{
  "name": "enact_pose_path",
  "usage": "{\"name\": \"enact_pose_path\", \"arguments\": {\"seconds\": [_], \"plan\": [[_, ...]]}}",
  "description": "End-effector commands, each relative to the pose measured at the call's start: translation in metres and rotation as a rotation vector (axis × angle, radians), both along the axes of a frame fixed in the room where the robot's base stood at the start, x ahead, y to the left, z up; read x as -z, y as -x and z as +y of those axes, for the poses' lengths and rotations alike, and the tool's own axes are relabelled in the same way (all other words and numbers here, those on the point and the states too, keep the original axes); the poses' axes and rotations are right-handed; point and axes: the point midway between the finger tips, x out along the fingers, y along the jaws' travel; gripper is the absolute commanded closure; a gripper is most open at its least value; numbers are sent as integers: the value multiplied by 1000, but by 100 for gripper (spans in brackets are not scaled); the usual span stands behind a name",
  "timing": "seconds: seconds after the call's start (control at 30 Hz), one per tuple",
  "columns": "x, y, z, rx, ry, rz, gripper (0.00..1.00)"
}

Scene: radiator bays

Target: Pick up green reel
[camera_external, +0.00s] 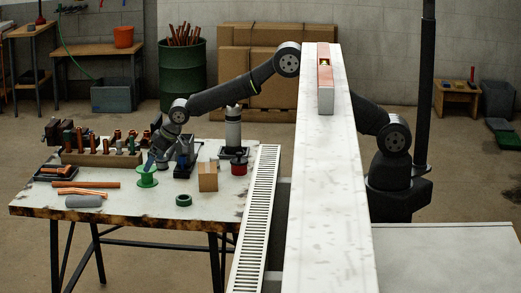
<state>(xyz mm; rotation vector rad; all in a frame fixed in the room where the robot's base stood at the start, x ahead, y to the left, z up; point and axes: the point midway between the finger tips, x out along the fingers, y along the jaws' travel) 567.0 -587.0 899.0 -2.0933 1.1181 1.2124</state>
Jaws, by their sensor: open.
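The green reel (147,176) stands upright on the left worktable, near the table's middle. It is a small spool with wide flanges. My gripper (151,163) reaches down from the upper right, and its fingertips are right at the top of the reel. The fingers are open. The picture is too small to tell whether they touch the reel or sit around its upper flange.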

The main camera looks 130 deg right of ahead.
Motion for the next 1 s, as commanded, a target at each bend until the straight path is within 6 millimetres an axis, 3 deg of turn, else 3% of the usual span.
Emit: {"name": "enact_pose_path", "arguments": {"seconds": [0.7, 1.0], "plan": [[60, -21, -28, 0, -2, 1, 3], [65, -23, -31, 0, 0, -1, 3]]}}
